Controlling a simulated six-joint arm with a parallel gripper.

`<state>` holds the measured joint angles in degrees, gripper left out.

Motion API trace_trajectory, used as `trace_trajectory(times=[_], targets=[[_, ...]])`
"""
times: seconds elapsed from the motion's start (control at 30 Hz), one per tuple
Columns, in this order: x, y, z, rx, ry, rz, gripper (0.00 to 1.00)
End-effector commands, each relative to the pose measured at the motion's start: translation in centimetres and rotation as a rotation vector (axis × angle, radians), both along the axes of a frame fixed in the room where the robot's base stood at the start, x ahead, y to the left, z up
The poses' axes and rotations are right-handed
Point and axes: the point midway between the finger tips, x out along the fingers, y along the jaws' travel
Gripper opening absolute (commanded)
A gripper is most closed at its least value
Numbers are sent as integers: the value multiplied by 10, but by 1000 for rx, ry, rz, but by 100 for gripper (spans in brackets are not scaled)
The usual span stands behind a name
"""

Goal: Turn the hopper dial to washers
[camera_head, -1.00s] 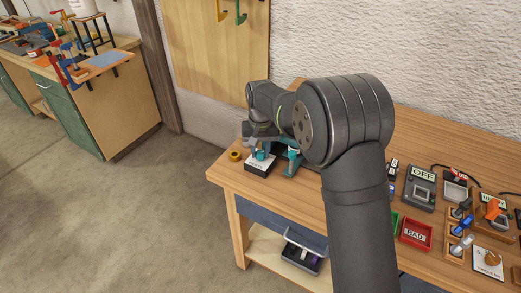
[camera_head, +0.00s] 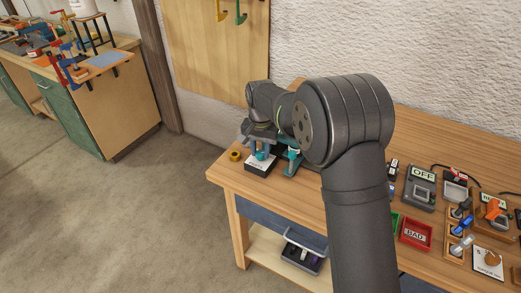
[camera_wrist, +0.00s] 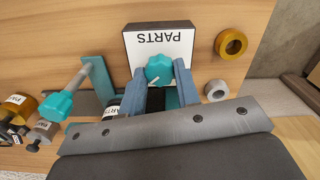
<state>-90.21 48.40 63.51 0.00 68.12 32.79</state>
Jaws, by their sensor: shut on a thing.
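The hopper dial is a teal lobed knob (camera_wrist: 159,69) with a white pointer line, on a black box with a white top (camera_wrist: 178,42) labelled PARTS, upside down in the wrist view. The pointer line runs toward the lower left there. My gripper (camera_wrist: 160,72) has its two blue-grey fingers shut on the knob from either side. In the head view the box (camera_head: 262,167) sits near the table's left end, with my gripper (camera_head: 261,152) over it. No washers mark is readable, and the box's near part is hidden by my gripper in the wrist view.
A yellow ring (camera_wrist: 231,43) and a grey ring (camera_wrist: 216,91) lie beside the box. A teal clamp-like fixture (camera_wrist: 98,82) with a teal knob (camera_wrist: 57,104) stands close on the other side. A red BAD tray (camera_head: 415,234) and an OFF switch box (camera_head: 420,186) are farther right.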

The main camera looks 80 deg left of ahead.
Motion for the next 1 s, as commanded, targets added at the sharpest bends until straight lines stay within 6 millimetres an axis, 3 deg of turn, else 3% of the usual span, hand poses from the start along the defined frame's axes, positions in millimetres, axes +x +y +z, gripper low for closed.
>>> trace_trajectory(times=[0.13,0.17,0.27,0.67,0.77,1.0], targets=[[0,1,2,4,0,1,7],[0,1,2,4,0,1,33],[0,1,1,4,0,1,51],[0,1,9,2,0,1,51],[0,1,25,4,0,1,51],[0,1,83,6,0,1,51]])
